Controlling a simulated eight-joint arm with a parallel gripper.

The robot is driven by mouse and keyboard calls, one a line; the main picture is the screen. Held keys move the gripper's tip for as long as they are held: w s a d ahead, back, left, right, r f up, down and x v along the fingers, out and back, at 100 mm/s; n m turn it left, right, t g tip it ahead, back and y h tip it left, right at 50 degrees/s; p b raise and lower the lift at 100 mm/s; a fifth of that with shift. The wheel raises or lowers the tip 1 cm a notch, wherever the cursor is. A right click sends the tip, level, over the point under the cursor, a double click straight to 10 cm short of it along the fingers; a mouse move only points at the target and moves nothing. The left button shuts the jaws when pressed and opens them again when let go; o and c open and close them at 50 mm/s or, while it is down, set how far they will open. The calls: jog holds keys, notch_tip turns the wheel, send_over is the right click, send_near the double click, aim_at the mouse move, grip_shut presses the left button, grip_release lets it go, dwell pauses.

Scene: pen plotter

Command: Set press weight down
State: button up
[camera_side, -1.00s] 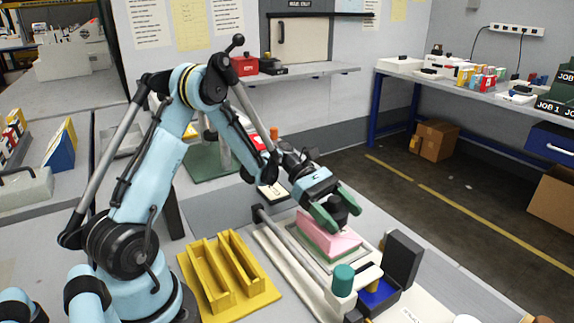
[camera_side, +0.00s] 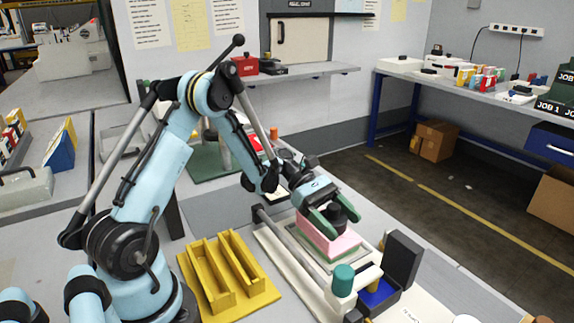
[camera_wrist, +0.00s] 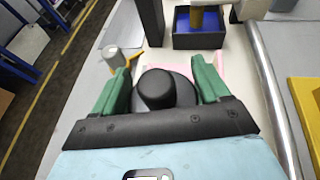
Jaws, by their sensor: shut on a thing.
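The press weight (camera_side: 338,213) is black and round with a raised knob. My gripper (camera_side: 336,219) is shut on it, with one green finger on each side. In the wrist view the weight (camera_wrist: 165,91) sits between the fingers of my gripper (camera_wrist: 163,86), its knob towards the camera. A pink edge (camera_wrist: 151,70) also shows beyond the weight in the wrist view. The fingers hide the weight's underside, so I cannot tell whether it touches the pink block.
A yellow slotted rack (camera_side: 228,275) stands to the left of the plotter bed. A rail (camera_side: 292,243) runs along the bed. A teal-capped post (camera_side: 343,282), a blue-lined black tray (camera_side: 378,293) and a tall black block (camera_side: 403,258) stand close in front.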

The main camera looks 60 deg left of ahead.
jog(key=o, duration=1.5)
jog(key=shift+f, duration=0.3)
jog(key=shift+r, duration=0.15)
jog(key=shift+r, duration=0.55)
jog(key=v, duration=0.7)
jog(key=shift+a+r, duration=0.1)
jog(key=shift+r, duration=0.2)
jog(key=d+r+m+y, duration=0.2)
jog(key=d, duration=0.1)
jog(key=shift+s+d+y, duration=0.1)
jog(key=shift+d+y, duration=0.05)
jog(key=shift+y, duration=0.25)
jog(key=s+d+r+m+y, duration=0.2)
jog(key=d+m+y, duration=0.1)
jog(key=m, duration=0.1)
jog(key=m+t+y, duration=0.5)
jog(key=m+y, duration=0.3)
jog(key=m, duration=0.6)
send_near(324, 214)
jog(key=s+d, duration=0.1)
jog(key=s, duration=0.1)
jog(key=s+d+r, duration=0.1)
jog(key=d, duration=0.1)
jog(key=shift+s+d+r, duration=0.15)
jog(key=shift+s+r, duration=0.05)
jog(key=shift+s, duration=0.15)
